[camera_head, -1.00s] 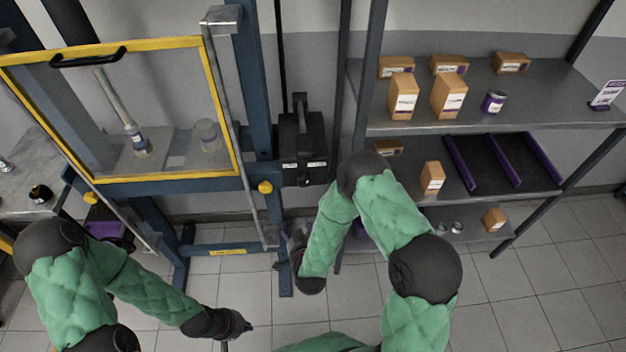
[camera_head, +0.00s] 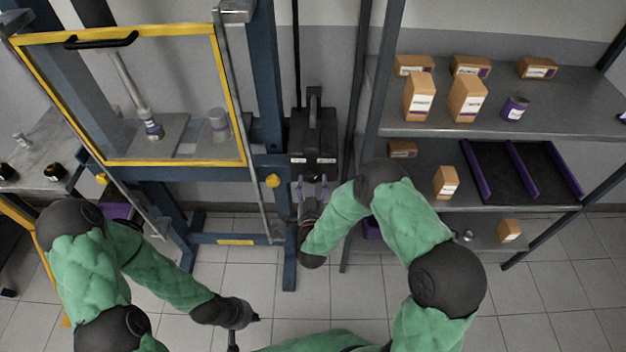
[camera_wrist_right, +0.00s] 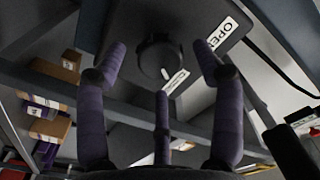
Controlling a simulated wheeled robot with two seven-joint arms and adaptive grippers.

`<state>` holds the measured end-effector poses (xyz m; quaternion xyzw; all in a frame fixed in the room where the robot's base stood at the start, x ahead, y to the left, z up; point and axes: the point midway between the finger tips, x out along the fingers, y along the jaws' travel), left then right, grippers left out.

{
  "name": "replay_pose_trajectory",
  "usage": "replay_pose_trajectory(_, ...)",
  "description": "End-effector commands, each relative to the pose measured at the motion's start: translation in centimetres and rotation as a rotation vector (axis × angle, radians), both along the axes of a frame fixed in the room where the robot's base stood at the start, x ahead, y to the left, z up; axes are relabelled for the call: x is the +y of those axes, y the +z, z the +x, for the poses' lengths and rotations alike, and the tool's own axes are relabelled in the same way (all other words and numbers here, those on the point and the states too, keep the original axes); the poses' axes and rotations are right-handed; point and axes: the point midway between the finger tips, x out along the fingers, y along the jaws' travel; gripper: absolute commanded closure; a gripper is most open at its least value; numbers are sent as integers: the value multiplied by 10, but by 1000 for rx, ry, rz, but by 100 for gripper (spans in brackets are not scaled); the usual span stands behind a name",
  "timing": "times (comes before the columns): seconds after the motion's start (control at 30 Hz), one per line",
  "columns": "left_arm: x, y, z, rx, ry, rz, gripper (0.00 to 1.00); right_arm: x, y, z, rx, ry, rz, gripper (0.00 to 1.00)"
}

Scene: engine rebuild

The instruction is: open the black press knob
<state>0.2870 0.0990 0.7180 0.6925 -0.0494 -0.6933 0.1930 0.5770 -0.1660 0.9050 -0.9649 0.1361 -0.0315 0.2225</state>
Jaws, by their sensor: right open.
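The black press knob (camera_wrist_right: 158,58) is round with a white pointer mark. It sits on a dark box face in the right wrist view, between a label reading OPEN and a second white label its mark points towards. The black box (camera_head: 313,135) hangs beside the press in the head view; the knob is too small to make out there. My right gripper (camera_head: 313,186) is just below the box. Its purple fingers are spread around the knob's sides in the wrist view, without visible contact. My left gripper (camera_head: 248,318) is low over the floor, its fingers unclear.
The blue press frame (camera_head: 267,75) with a yellow-edged clear guard (camera_head: 243,100) stands left of the box. A grey shelf (camera_head: 560,112) with cardboard boxes (camera_head: 467,98) and a purple-labelled can (camera_head: 515,107) stands right. A metal bench (camera_head: 28,170) is far left. Floor below is clear.

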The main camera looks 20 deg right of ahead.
Motion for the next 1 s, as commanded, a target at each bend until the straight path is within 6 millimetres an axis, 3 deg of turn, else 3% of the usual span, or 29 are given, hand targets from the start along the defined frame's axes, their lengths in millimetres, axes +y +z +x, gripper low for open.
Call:
replay_pose_trajectory(0.2, 0, -3, 0, 0, 0, 0, 100, -6, -1, 21, 0, 0, 1, 32)
replay_pose_trajectory(0.57, 0, -3, 0, 0, 0, 0, 100, -7, 0, 26, 1, 0, 0, 32)
replay_pose_trajectory(0.8, 0, -3, 0, 0, 0, 0, 100, -7, 0, 26, 1, 0, 0, 88)
replay_pose_trajectory(1.0, 0, -4, 0, 0, 0, 0, 100, -7, 0, 26, 1, 0, -5, 88)
